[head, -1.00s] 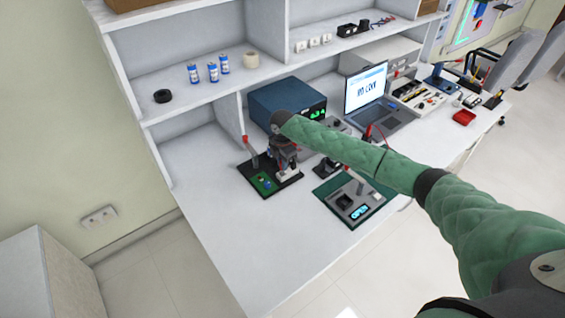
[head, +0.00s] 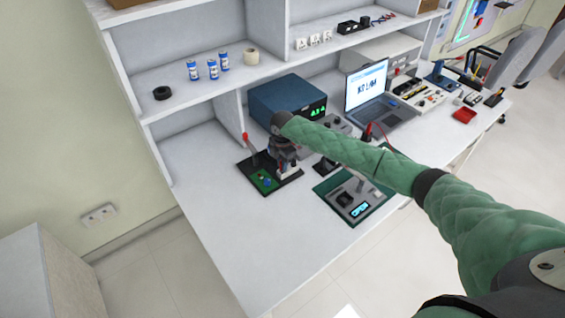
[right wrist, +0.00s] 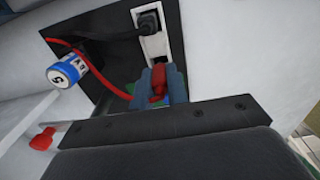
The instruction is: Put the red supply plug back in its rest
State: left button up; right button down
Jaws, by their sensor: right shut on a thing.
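My right gripper (right wrist: 158,84) is shut on the red supply plug (right wrist: 158,88), which shows between its blue-grey fingers in the right wrist view. A red cable (right wrist: 112,83) loops round from the left towards the plug. Just beyond the fingertips is a white holder (right wrist: 152,45) on a black board, with a black plug (right wrist: 148,22) in its far part. I cannot tell whether the red plug touches the holder. In the head view, my right gripper (head: 284,158) is low over the black board (head: 256,188), and my arm hides much of it. My left gripper is not in view.
A blue-and-white cell (right wrist: 66,74) and a red-knobbed lever (head: 246,137) are near the gripper. A blue power supply (head: 285,95) stands behind. A green mat with a lit unit (head: 350,200) lies to the right. The bench front left is clear.

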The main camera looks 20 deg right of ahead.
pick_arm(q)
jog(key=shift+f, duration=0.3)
pick_arm(e)
jog(key=shift+f, duration=0.8)
jog(key=c, duration=1.3)
grip_release()
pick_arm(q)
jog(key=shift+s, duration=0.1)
pick_arm(e)
jog(key=shift+r+b, duration=0.25)
jog(key=shift+b, duration=0.25)
notch_tip(320, 180, up, 6)
jog(key=shift+f+b, duration=0.15)
jog(key=shift+b, duration=1)
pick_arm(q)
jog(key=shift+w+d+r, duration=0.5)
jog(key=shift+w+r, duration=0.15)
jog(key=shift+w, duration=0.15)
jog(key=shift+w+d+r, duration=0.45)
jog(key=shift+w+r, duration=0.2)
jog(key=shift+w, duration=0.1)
pick_arm(e)
jog(key=shift+r, duration=0.75)
